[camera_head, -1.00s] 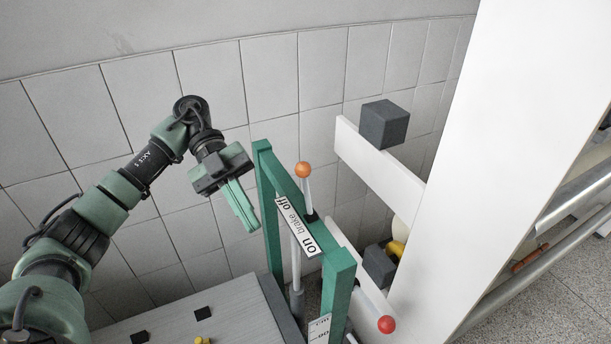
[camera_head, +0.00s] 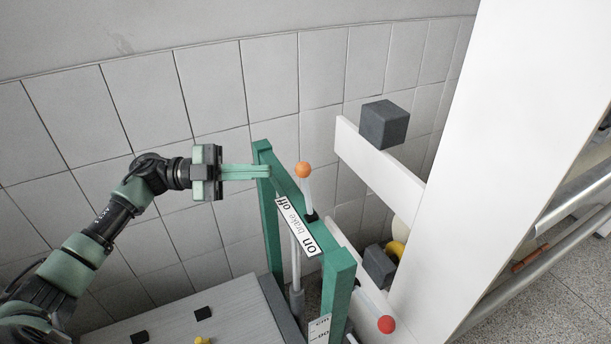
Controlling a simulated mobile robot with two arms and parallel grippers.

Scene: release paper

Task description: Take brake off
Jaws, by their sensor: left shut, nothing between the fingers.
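The brake lever has an orange ball knob (camera_head: 303,170) on a pale rod. It rises from a slot in the top of a green frame (camera_head: 341,268). A white label (camera_head: 296,226) reading "on brake off" lies along the frame; the lever stands between its two ends. My left gripper (camera_head: 269,171) is shut and empty, with its green fingers pointing right. The fingertips are by the frame's far top corner, left of the knob and apart from it. Whether they touch the frame I cannot tell. My right gripper is not in view.
A red ball knob (camera_head: 386,324) sits low to the right of the frame. Dark grey blocks (camera_head: 384,124) are by white boards on the right. A large white panel (camera_head: 530,120) stands further right. A grey board (camera_head: 215,315) lies low at left; a tiled wall is behind.

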